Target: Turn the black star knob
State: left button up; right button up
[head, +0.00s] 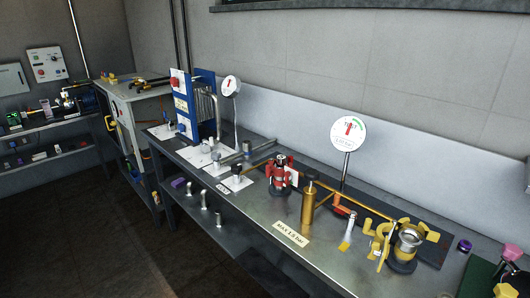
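A small black knob (237,169) stands on a white plate on the steel bench, left of the red valve. A second small dark knob (310,173) tops the upright brass cylinder (308,205) near the middle of the bench. Both are too small for me to tell which is star-shaped. Neither of my grippers is in view, and nothing touches either knob.
The steel bench (262,226) runs along the wall. A red valve (280,173), a round gauge (348,133) on a stem and yellow-handled fittings (381,240) stand on it. A blue plate unit (204,100) is at the far left end. Dark floor (165,250) lies in front.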

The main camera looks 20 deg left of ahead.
aim_at(236, 169)
jog(key=i+j+z, duration=0.25)
jog(key=j+z, duration=0.15)
jog(key=j, duration=0.25)
jog(key=i+j+z, duration=0.2)
jog(key=j+z, duration=0.25)
jog(key=j, duration=0.3)
jog(key=j+z, duration=0.4)
jog(key=j, duration=0.35)
jog(key=j+z, duration=0.4)
jog(key=j, duration=0.35)
jog(key=k+j+z, duration=0.15)
jog(key=j+z, duration=0.3)
jog(key=j, duration=0.3)
